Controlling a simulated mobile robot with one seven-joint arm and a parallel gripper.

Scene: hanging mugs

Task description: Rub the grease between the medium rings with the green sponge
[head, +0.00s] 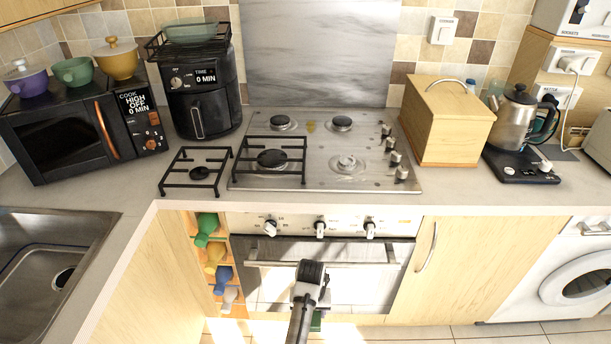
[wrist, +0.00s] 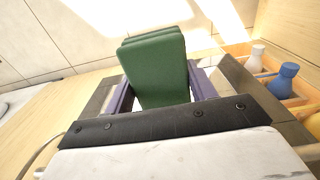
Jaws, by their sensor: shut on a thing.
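The green sponge (wrist: 155,70) is clamped between the purple fingers of my gripper (wrist: 160,84) in the wrist view. In the head view, a small part of the sponge (head: 316,321) shows low in front of the oven, mostly hidden by my arm. The steel hob (head: 312,175) is on the counter above the oven. A yellowish grease spot (head: 311,127) lies between the two similar-sized back rings, the left one (head: 283,122) and the right one (head: 342,123). The sponge is well below the hob and apart from it.
A black grate (head: 269,141) covers the front left ring; another grate (head: 178,188) lies on the counter to the left. A black air fryer (head: 205,105) stands left of the hob and a wooden box (head: 446,128) right. Oven knobs (head: 320,228) and a handle (head: 380,259) jut out at the front.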

